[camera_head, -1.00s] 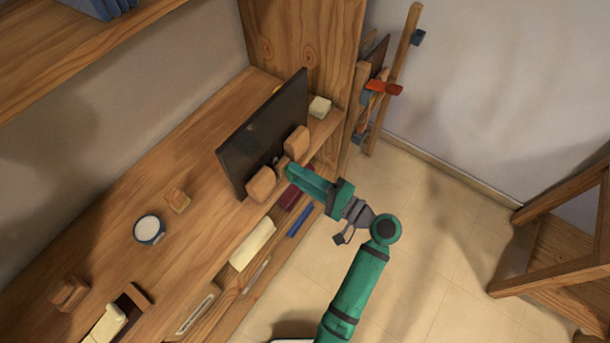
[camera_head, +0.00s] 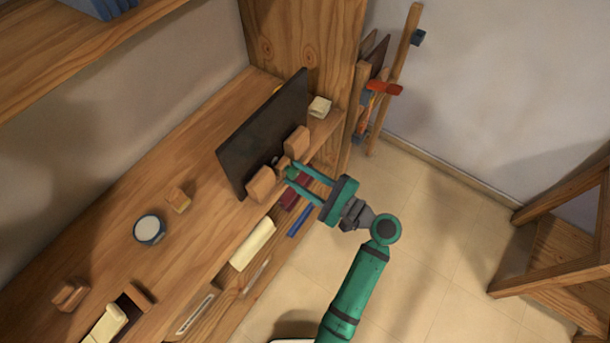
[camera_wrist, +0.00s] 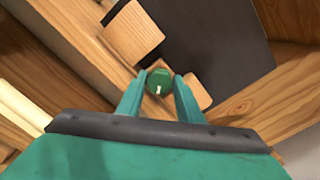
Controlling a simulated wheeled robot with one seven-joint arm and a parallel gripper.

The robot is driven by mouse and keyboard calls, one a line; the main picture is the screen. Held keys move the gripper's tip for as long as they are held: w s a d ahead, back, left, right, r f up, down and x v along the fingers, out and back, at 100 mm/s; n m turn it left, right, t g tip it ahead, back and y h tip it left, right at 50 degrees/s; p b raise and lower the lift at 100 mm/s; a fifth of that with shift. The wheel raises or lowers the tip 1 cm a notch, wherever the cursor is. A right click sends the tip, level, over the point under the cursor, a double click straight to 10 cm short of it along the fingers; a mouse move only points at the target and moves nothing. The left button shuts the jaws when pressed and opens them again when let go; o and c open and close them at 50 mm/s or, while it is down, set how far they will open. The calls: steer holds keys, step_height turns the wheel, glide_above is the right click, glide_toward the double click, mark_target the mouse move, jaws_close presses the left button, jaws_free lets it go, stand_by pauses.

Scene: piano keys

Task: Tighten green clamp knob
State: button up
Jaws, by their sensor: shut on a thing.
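The green clamp knob (camera_wrist: 159,80) is round with a short white mark. It sits between my two fingertips in the wrist view, and it also shows small in the head view (camera_head: 291,172). My gripper (camera_wrist: 160,76) is shut on the knob, one finger on each side; in the head view my gripper (camera_head: 296,174) reaches in from the right. The knob is at the front of a dark upright panel (camera_head: 265,130), between two wooden blocks (camera_head: 297,141) and (camera_head: 262,184). The clamp's body behind the knob is mostly hidden.
The panel stands on a wooden desk (camera_head: 110,230). A round white-topped container (camera_head: 149,229) and a small wooden block (camera_head: 179,200) lie to the left.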

steer(key=shift+s+a+f+m, duration=0.1)
steer(key=shift+a+f+m, duration=0.1)
steer(key=shift+m, duration=0.1)
steer(key=o, duration=1)
steer(key=shift+o, duration=0.2)
steer(key=shift+d, duration=0.1)
steer(key=shift+d, duration=0.1)
steer(key=shift+d, duration=0.1)
steer(key=v, duration=1)
steer(key=shift+s+d+r, duration=0.15)
steer(key=shift+d, duration=0.05)
steer(key=shift+a, duration=0.1)
